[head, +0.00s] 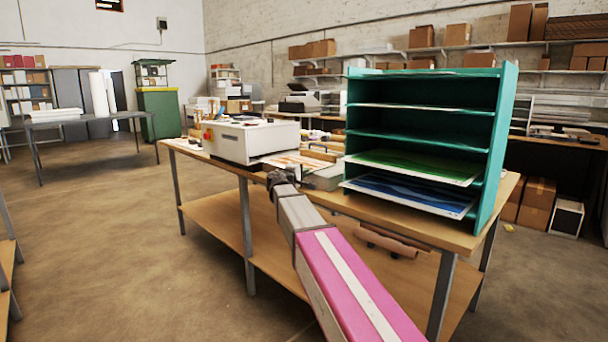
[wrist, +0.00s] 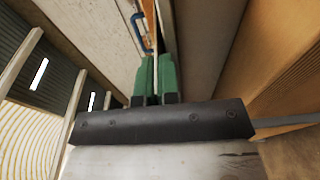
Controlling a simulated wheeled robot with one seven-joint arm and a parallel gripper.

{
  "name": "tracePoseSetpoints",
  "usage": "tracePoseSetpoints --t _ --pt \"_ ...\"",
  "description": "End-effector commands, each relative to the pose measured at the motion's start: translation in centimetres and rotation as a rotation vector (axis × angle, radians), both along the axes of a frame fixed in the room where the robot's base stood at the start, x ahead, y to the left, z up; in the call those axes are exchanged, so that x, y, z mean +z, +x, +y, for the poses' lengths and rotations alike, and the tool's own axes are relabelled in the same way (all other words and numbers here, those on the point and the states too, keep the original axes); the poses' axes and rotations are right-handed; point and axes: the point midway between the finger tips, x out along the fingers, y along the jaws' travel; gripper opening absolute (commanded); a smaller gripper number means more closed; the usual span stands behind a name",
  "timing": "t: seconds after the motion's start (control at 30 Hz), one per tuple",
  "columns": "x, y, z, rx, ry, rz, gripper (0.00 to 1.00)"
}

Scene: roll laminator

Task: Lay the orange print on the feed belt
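A sheet with an orange and white pattern (head: 292,161), which looks like the orange print, lies about flat in front of the white laminator (head: 246,140). The feed belt under it cannot be made out. My arm reaches over the table's front edge, with its wrist just in front of this sheet. The fingertips are not clear in the head view.
A teal shelf rack (head: 429,142) stands at the table's right end. A green print (head: 425,166) and a blue print (head: 412,193) lie on its lower shelves. Small wooden items (head: 322,150) sit behind the orange sheet. Open floor (head: 130,240) lies left of the table.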

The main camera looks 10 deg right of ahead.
Motion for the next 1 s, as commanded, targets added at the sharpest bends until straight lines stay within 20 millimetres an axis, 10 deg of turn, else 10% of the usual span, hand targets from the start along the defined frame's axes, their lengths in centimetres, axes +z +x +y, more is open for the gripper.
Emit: tracePoseSetpoints --t 0.4,0.5,1.0 --pt "-0.6 0.0 0.0 0.000 -0.001 -0.001 0.00" --pt "-0.6 0.0 0.0 0.000 -0.001 -0.001 0.28" --pt "-0.3 -1.4 1.3 0.003 -0.001 -0.001 0.28"
